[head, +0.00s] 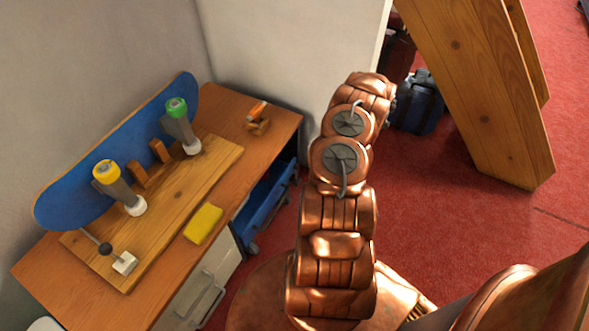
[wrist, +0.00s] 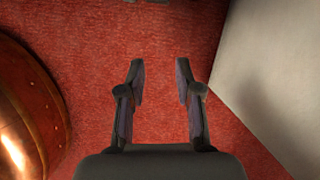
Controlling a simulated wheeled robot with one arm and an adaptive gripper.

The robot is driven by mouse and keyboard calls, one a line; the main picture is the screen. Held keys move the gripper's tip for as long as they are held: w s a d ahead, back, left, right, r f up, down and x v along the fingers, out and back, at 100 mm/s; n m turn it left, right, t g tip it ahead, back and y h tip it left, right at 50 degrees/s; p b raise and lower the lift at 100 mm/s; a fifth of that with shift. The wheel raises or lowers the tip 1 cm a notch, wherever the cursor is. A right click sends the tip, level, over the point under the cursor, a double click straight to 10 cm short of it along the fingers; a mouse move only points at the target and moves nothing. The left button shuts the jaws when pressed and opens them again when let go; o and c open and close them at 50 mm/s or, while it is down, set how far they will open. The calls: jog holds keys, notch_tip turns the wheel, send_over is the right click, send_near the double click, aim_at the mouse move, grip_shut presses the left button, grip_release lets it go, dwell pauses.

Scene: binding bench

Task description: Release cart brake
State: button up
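What looks like a blue cart (head: 268,203) stands low beside the wooden bench, partly under its top, with a dark caster near the floor. No brake pedal can be made out on it. My gripper (wrist: 161,82) is open and empty in the wrist view, over bare red carpet (wrist: 165,40). In the head view my copper arm reaches up the middle, and its gripper is hidden.
A dark blue bag (head: 420,105) and a leaning wooden panel (head: 480,95) stand behind. Red carpet is open at right.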

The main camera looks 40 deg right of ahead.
aim_at(298, 168)
jog(key=w+a+f, duration=0.1)
jog(key=w, duration=0.2)
jog(key=w+a+f+b, duration=0.1)
jog(key=w+a, duration=0.1)
jog(key=w, duration=0.1)
jog(key=w+a+f+b, duration=0.1)
jog(key=w+a, duration=0.1)
jog(key=w, duration=0.1)
jog(key=shift+w, duration=0.25)
jog(key=shift+x, duration=0.9)
grip_shut()
